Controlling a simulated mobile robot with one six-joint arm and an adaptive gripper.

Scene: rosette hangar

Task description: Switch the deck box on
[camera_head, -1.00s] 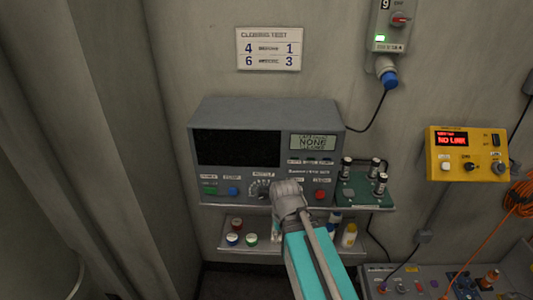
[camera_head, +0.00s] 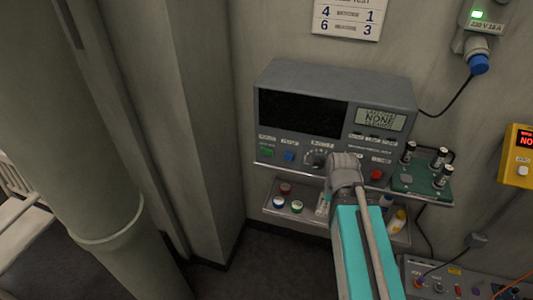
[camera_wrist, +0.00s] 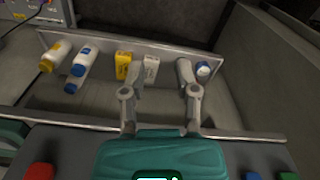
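No box carries a name I can read as "deck box". A yellow box (camera_head: 519,160) with a lit red display and a white button is on the wall, cut off by the right edge of the head view. A grey console (camera_head: 265,95) with a dark screen stands on a ledge; its small display (camera_head: 380,119) reads "NONE". Its front has coloured buttons and a dial (camera_head: 315,158). My gripper (camera_wrist: 160,78) is open and empty in the wrist view, over the lower shelf. In the head view my wrist covers part of the console's front, and the fingers are hidden.
A green board (camera_head: 420,181) with several upright cylinders is right of the console. A lower shelf (camera_wrist: 110,42) holds bottles and small boxes. A control panel (camera_head: 455,288) lies at lower right, with cables nearby. A pillar (camera_head: 200,130) stands left.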

